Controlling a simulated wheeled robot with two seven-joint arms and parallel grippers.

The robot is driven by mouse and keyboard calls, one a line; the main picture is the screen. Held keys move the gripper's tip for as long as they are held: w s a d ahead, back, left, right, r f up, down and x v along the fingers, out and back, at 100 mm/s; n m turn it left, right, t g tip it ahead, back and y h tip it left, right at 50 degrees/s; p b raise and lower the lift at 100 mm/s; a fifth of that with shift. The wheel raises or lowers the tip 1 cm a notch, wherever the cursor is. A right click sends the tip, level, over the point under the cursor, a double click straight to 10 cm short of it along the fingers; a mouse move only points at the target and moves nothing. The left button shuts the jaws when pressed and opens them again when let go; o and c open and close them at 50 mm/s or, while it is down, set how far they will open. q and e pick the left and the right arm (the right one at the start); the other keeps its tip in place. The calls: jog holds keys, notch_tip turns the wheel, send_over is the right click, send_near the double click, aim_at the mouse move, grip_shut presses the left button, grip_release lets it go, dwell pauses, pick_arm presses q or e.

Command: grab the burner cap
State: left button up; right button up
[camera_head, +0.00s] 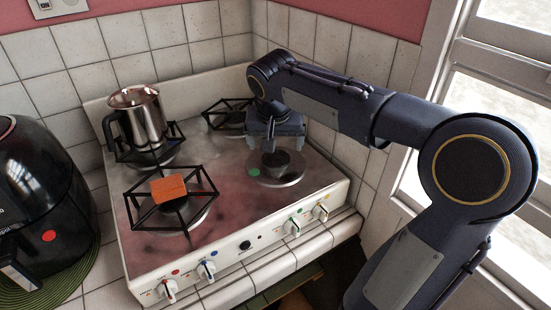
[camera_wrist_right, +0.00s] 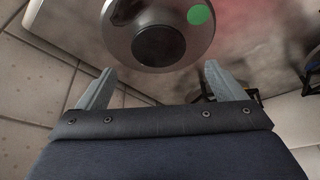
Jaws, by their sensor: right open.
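The burner cap (camera_head: 276,158) is a small dark round piece at the middle of the front right burner, which has no grate over it. In the right wrist view the cap (camera_wrist_right: 158,45) shows as a dark disc on the silver burner base (camera_wrist_right: 190,42). My right gripper (camera_head: 274,142) is pointing down just above this burner. Its two fingers (camera_wrist_right: 160,67) are spread, with nothing between them, and the cap lies ahead of the fingertips in the wrist view. I cannot tell the exact height gap. My left gripper is not in view.
The white stove (camera_head: 240,215) has black grates on its other burners. A metal pot (camera_head: 149,120) stands at back left, and an orange block (camera_head: 168,188) lies on the front left grate. A green dot (camera_head: 254,172) is beside the cap's burner. A black appliance (camera_head: 35,190) stands at left.

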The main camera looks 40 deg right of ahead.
aim_at(276, 157)
notch_tip(276, 157, down, 4)
jog(key=shift+d+r, duration=0.15)
jog(key=shift+r, duration=0.05)
jog(key=shift+w+d+f, duration=0.2)
jog(key=shift+w+f, duration=0.1)
jog(key=shift+f, duration=0.1)
jog(key=c, duration=1.1)
jog(key=shift+r, duration=0.15)
